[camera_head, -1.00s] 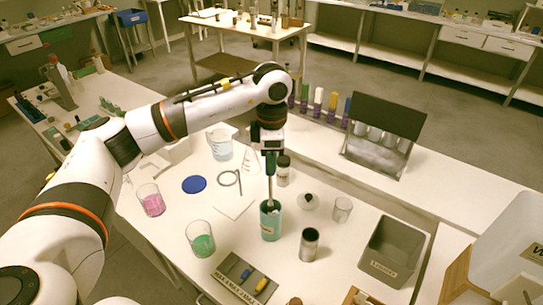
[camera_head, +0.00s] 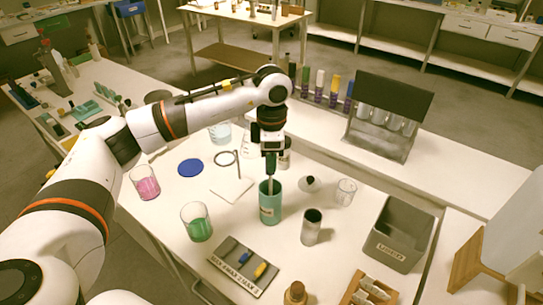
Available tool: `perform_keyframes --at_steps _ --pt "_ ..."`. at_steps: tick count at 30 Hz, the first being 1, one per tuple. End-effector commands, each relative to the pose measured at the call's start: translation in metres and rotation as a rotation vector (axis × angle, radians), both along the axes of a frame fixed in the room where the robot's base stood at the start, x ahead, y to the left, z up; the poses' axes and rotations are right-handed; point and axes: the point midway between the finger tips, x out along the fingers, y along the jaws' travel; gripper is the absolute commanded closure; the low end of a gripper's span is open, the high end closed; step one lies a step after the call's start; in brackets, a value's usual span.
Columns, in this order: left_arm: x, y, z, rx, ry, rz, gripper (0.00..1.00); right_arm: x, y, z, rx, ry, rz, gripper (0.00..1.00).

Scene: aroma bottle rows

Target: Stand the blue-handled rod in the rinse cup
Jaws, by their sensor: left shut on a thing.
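My left gripper (camera_head: 270,161) points straight down, shut on a thin upright rod (camera_head: 270,182). The fingers hide its handle, so I cannot tell the handle's colour. The gripper is just above the teal cup (camera_head: 270,211), which stands upright on the white bench. The rod's lower end is inside the cup's mouth; whether it touches the bottom is hidden. A labelled grey holder (camera_head: 223,257) at the front carries a small blue piece (camera_head: 244,257) and a yellow piece (camera_head: 260,270). My right gripper is not in view.
Near the cup stand a grey metal cylinder (camera_head: 311,228), a glass of green liquid (camera_head: 198,224), a black-knobbed lid (camera_head: 309,183) and an empty glass (camera_head: 345,192). A grey bin (camera_head: 398,241) is at right. A glass of pink liquid (camera_head: 146,186) is at left.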

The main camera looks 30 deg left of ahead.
Motion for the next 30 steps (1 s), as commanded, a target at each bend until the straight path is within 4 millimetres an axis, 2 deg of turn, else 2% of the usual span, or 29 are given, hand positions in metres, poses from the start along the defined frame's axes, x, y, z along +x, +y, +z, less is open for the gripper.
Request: perform_keyframes --at_steps 3,12,13,17,26,30 --pt "0.000 0.000 -0.006 0.000 0.000 0.000 0.98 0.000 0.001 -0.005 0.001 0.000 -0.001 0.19" --pt "0.000 0.000 -0.005 0.000 -0.001 0.000 0.98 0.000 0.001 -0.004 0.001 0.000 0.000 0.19" --pt "0.000 0.000 -0.005 0.000 -0.001 0.000 0.75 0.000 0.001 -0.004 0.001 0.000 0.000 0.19" --pt "0.000 0.000 -0.005 0.000 -0.001 0.000 0.54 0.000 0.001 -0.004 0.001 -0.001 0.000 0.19" --pt "0.000 0.000 -0.004 0.000 -0.001 0.000 0.54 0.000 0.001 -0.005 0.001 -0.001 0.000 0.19" --pt "0.001 0.000 0.009 0.000 -0.004 0.000 0.54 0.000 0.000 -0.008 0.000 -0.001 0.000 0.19"
